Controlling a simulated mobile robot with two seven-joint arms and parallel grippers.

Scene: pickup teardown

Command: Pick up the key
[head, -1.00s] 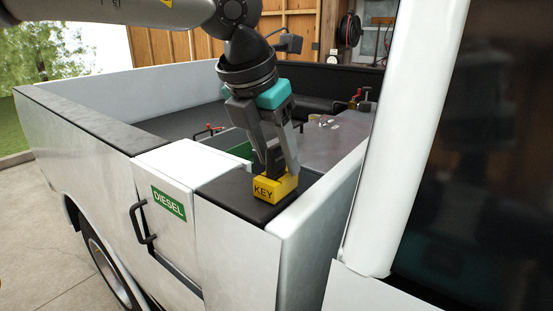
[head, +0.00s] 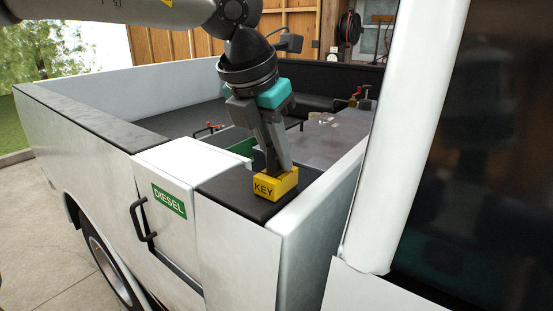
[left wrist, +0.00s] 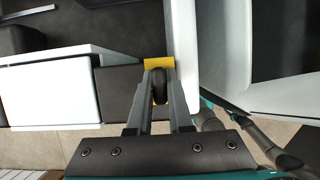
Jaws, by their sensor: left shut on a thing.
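A yellow block marked KEY (head: 276,185) sits on the black top of the truck bed's side wall. In the left wrist view the yellow block (left wrist: 158,63) shows just beyond my fingertips. A dark rounded piece, the key (left wrist: 160,88), stands between the fingers. My left gripper (head: 275,168) points down at the block and is shut on the key. The fingers hide most of the key in the head view. Whether its lower end is in the block cannot be told. My right gripper is not in view.
A white compartment with a DIESEL label (head: 169,201) and a black handle (head: 142,221) is left of the block. The white cab pillar (head: 405,140) rises at the right. Small items lie on a grey surface (head: 330,140) in the bed behind.

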